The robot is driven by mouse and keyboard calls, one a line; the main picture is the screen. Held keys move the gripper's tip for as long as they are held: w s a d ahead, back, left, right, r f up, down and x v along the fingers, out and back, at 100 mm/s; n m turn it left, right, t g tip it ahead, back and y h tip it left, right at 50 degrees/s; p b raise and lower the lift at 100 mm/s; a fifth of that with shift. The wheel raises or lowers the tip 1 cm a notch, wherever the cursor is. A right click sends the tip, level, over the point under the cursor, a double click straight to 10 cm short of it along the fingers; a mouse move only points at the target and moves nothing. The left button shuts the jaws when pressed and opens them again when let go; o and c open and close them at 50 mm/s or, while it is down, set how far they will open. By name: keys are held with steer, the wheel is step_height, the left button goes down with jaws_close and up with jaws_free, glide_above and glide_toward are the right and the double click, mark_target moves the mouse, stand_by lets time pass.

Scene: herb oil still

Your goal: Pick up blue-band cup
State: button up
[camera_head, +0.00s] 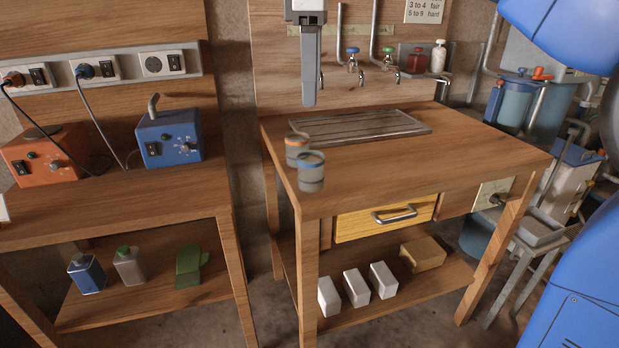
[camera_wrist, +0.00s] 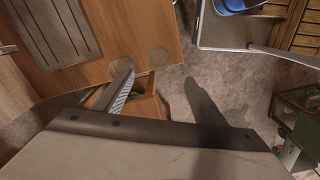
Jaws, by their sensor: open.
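The blue-band cup (camera_head: 311,172) stands upright on the wooden bench's (camera_head: 460,157) front left corner in the head view. The orange-band cup (camera_head: 297,151) stands close behind it, slightly left. In the wrist view two round cup tops show near the bench edge, one at left (camera_wrist: 121,67) and one at right (camera_wrist: 158,57); their band colours cannot be told there. My gripper (camera_wrist: 160,78) is open and empty in the wrist view, its fingers spread. The left fingertip appears near the left cup top.
A slatted grey board (camera_head: 360,130) lies behind the cups. A second table at left holds an orange box (camera_head: 45,155) and a blue box (camera_head: 168,138). The bench top's right part is clear.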

glide_toward(311, 164)
step_height(311, 164, down, 5)
steer(key=w, duration=0.3)
steer(key=shift+s+f, duration=0.15)
steer(key=shift+f, duration=3.1)
steer(key=c, duration=1.1)
